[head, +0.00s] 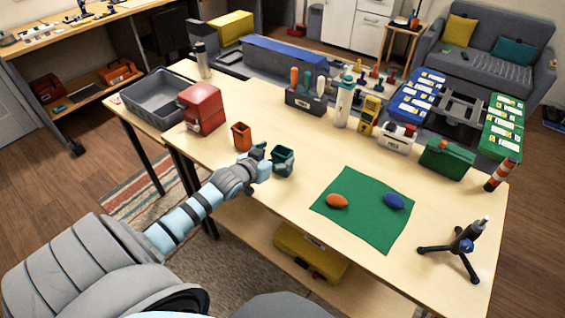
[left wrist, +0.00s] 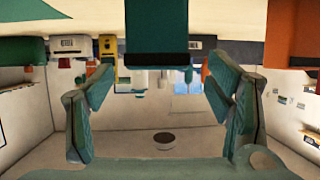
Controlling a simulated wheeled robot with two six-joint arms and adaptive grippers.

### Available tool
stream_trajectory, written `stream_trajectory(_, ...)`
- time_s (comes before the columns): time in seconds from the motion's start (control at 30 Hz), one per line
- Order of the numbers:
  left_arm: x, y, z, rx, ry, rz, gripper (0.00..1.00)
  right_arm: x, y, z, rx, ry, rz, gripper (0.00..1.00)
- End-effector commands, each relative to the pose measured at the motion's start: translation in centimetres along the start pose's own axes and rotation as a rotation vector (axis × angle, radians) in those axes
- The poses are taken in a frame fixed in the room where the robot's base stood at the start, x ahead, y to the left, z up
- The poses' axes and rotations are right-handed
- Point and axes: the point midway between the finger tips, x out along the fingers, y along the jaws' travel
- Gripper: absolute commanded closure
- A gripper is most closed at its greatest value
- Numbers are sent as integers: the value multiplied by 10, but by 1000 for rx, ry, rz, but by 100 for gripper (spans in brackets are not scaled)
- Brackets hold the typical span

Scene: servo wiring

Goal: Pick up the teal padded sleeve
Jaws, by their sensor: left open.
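The teal padded sleeve (head: 283,161) stands upright on the wooden table, left of the green mat, looking like a small dark teal cup. My left gripper (head: 264,161) is open, close to the sleeve's left side in the head view. In the left wrist view the picture is upside down, and the sleeve (left wrist: 157,28) hangs from the top edge between my spread fingers (left wrist: 158,82). I see no grip on it, and I cannot tell whether a finger touches it. My right gripper is not in view.
An orange-brown sleeve (head: 241,137) stands close behind and left; it also shows in the left wrist view (left wrist: 290,30). The green mat (head: 365,225) holds an orange and a blue oval piece. A red box (head: 201,108) stands further left. A small tripod (head: 460,249) stands at right.

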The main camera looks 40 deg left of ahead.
Motion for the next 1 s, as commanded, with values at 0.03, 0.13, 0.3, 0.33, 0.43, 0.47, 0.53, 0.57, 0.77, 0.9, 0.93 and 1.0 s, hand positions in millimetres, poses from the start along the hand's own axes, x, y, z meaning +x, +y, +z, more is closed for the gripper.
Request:
stream_trajectory(0.03,10,1,2,-6,2,0,27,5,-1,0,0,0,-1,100)
stream_trajectory(0.13,31,2,3,-6,2,0,27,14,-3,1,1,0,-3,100)
stream_trajectory(0.3,45,2,2,-2,0,0,27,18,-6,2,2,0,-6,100)
stream_trajectory(0.33,45,2,1,-1,0,1,27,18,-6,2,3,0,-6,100)
stream_trajectory(0.43,44,2,0,-1,0,0,27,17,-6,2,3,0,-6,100)
stream_trajectory(0.47,44,2,0,-1,0,0,30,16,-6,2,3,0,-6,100)
stream_trajectory(0.53,44,2,0,-1,0,0,41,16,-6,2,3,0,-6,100)
stream_trajectory(0.57,44,2,0,-1,0,0,46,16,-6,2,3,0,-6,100)
stream_trajectory(0.77,44,2,0,-1,0,0,78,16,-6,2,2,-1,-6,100)
stream_trajectory(0.9,44,2,0,-1,0,0,80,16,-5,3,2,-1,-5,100)
stream_trajectory(0.93,44,2,0,-1,0,0,80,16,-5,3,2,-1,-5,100)
stream_trajectory(1.0,44,2,0,-1,0,0,80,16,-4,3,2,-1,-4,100)
